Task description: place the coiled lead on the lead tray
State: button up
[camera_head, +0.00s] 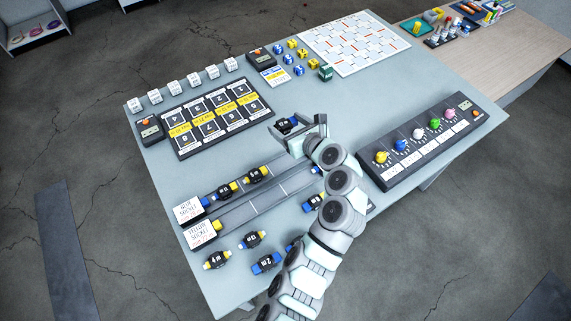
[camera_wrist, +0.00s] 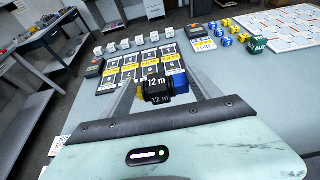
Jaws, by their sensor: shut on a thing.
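My gripper (camera_head: 291,138) is shut on a coiled lead (camera_wrist: 157,88), a black block marked "12 m" with a blue end. In the head view the held lead (camera_head: 288,125) shows between the fingers above the middle of the table. Beyond it is a black board with numbered cells and yellow labels (camera_head: 182,153), which also shows behind the lead in the wrist view (camera_wrist: 104,84). No tray is readably labelled as the lead tray. Grey strips (camera_head: 262,211) run from the "blue socket" (camera_head: 188,210) and "yellow socket" (camera_head: 202,234) blocks. My arm hides part of them.
Similar leads with yellow or blue ends (camera_head: 252,240) lie at the near left, and two (camera_head: 228,190) are on a strip. A black panel with coloured knobs (camera_head: 394,180) is at the right. Several white blocks (camera_head: 172,87) line the far left edge. A white patterned board (camera_head: 340,62) lies at the back.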

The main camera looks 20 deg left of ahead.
aim_at(287, 165)
notch_tip(287, 165, down, 18)
jog(key=b, duration=0.4)
jog(key=shift+f, duration=0.15)
jog(key=shift+f, duration=0.1)
jog(key=o, duration=1.6)
jog(key=shift+c, duration=0.2)
jog(key=shift+s+d+r, duration=0.1)
jog(key=shift+r, duration=0.1)
jog(key=p+v, duration=0.2)
jog(key=v, duration=0.9)
jog(key=shift+s+d+r, duration=0.15)
jog(key=shift+s+d, duration=0.1)
